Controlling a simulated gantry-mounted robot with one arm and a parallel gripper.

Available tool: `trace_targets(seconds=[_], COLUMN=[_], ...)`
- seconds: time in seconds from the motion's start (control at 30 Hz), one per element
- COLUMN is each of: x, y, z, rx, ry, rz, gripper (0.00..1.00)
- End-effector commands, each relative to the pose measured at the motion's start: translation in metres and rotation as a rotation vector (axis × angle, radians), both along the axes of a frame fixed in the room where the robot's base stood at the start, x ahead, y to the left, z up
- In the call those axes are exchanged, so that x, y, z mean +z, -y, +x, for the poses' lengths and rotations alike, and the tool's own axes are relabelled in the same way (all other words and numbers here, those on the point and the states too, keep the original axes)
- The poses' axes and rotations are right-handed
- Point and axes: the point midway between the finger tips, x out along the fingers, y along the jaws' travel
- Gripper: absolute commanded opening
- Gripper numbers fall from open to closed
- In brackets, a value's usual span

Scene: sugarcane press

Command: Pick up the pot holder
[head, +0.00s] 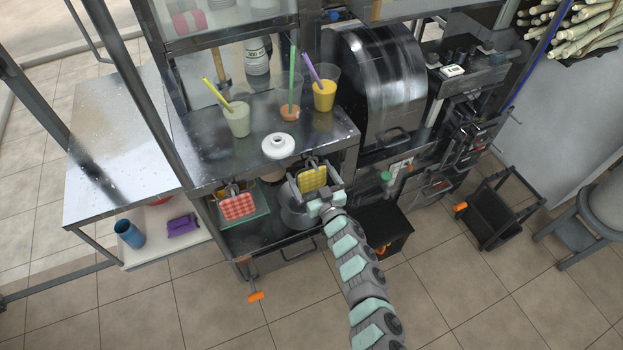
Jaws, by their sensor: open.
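A yellow quilted pot holder (313,178) hangs from a clip at the front edge of the metal counter in the head view. A red-and-white checkered pot holder (238,207) hangs from a similar clip further left. My gripper (315,186) is open right at the yellow pot holder, with its fingers around or just in front of it. I cannot tell whether they touch it. The gripper's wrist covers the area just below the yellow pot holder.
On the counter (190,150) above stand drinks with straws and a white round lid (278,145). A metal pot (295,213) sits on the shelf below, close to my gripper. The press drum (381,80) is to the right. The floor in front is mostly clear.

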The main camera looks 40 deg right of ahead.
Motion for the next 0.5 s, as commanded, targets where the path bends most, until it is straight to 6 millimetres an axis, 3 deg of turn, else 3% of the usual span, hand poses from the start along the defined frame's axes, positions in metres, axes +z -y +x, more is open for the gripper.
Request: trace_targets(seconds=[0.2, 0.5], x=[0.0, 0.001], y=[0.008, 0.008], z=[0.018, 0.022], rx=[-0.004, 0.0], ry=[-0.001, 0.001], rz=[-0.003, -0.001], gripper=[1.0, 1.0])
